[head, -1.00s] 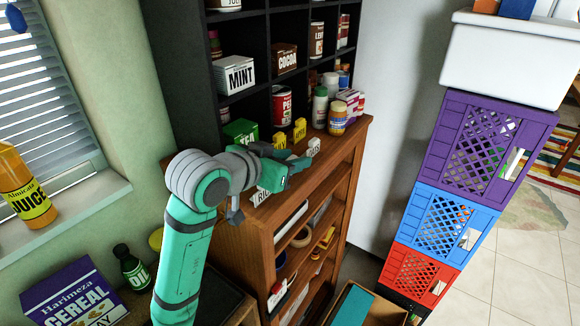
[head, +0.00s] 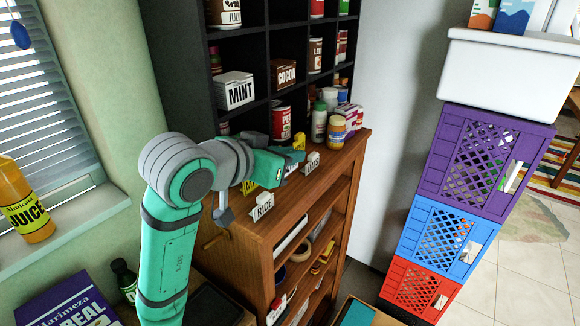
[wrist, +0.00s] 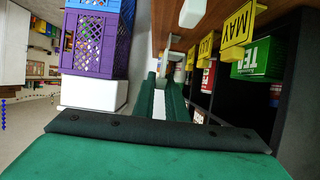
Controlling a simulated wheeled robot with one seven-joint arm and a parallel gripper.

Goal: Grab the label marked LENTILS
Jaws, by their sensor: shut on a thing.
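My gripper (head: 292,157) is over the brown cabinet's top, near its front edge. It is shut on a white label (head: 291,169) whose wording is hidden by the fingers. In the wrist view my gripper (wrist: 157,82) points along the cabinet top. A white label reading RICE (head: 263,207) stands to the left at the front edge. Another white label (head: 312,163) stands just to the right of my fingertips; its word is too small to read surely. Yellow labels, one reading MAY (wrist: 240,25), stand behind my gripper.
A black shelf with a MINT box (head: 235,91) and COCOA box (head: 284,74) rises behind. Jars, including a yellow-brown one (head: 336,130), crowd the cabinet top's right end. Stacked purple (head: 491,160), blue (head: 441,237) and red crates stand at right.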

